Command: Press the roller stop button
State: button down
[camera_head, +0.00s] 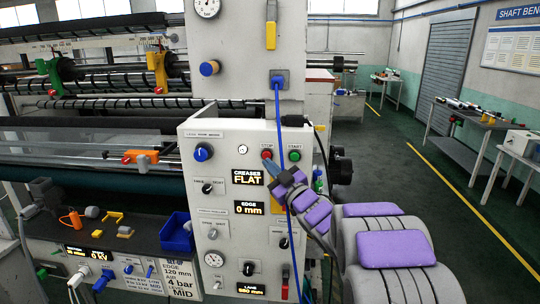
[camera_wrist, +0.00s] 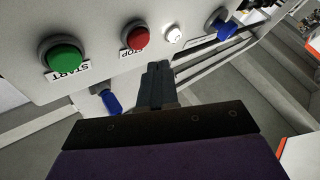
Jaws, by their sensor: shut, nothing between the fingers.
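The red stop button (camera_head: 267,154) is on the light grey control panel (camera_head: 222,150), under a STOP label, left of the green start button (camera_head: 294,155). In the wrist view the red stop button (camera_wrist: 135,37) is at the upper middle and the green start button (camera_wrist: 64,52) is to its left. My gripper (camera_head: 268,166) is shut and empty, its tip just below the red button in the head view. In the wrist view my gripper (camera_wrist: 158,68) points at the panel just below and right of the red button. I cannot tell whether it touches anything.
A blue cable (camera_head: 278,115) hangs from a socket past the buttons. A blue knob (camera_head: 203,152) and a white button (camera_head: 242,149) are left of the stop button; this white button (camera_wrist: 173,34) also shows in the wrist view. Open floor lies to the right.

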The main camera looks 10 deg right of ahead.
aim_at(267, 155)
jog(key=shift+w+a+p, duration=0.2)
jog(key=shift+w+a, duration=0.1)
jog(key=shift+w, duration=0.25)
jog(key=shift+w+a+p, duration=0.15)
jog(key=shift+w+a, duration=0.15)
jog(key=shift+w, duration=0.25)
jog(key=shift+d, duration=0.7)
jog(key=shift+a, duration=0.5)
jog(key=shift+d, duration=0.35)
jog(key=shift+a, duration=0.2)
jog(key=shift+d, duration=0.1)
